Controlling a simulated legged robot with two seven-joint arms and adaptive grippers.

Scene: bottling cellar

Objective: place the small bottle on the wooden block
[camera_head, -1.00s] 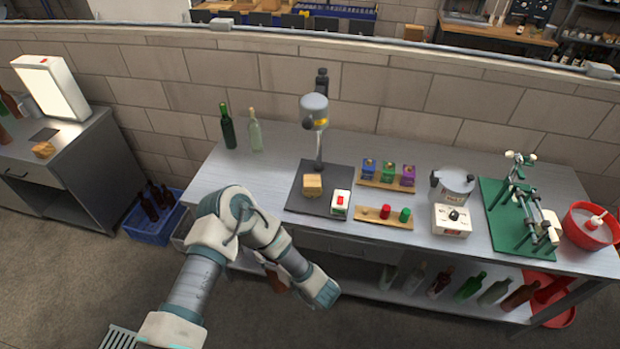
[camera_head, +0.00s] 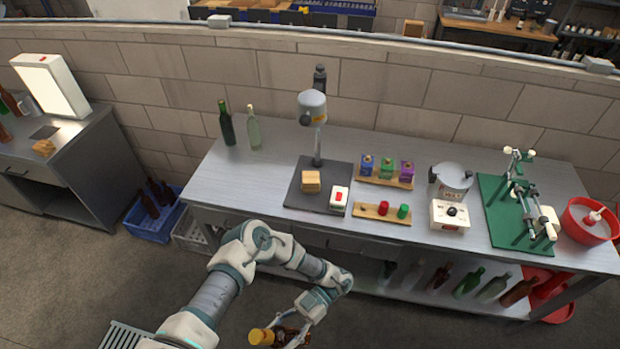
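The small bottle (camera_head: 264,337) is brown with a yellow top and lies tilted at the bottom edge of the head view. My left gripper (camera_head: 291,332) is shut on it, with fingers on both sides of its body. It is in front of the bench, off the tabletop, and part of the bottle is hidden or cut off. A wooden block (camera_head: 311,182) sits on the dark base plate (camera_head: 301,200) under the grey-headed stand. Nothing is on top of the block. My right gripper is not in view.
A white box with a red button (camera_head: 339,199) stands close right of the block. The stand's head (camera_head: 312,105) is above and behind it. Green (camera_head: 227,124) and clear (camera_head: 254,128) bottles stand at the back left. The bench's front left is clear.

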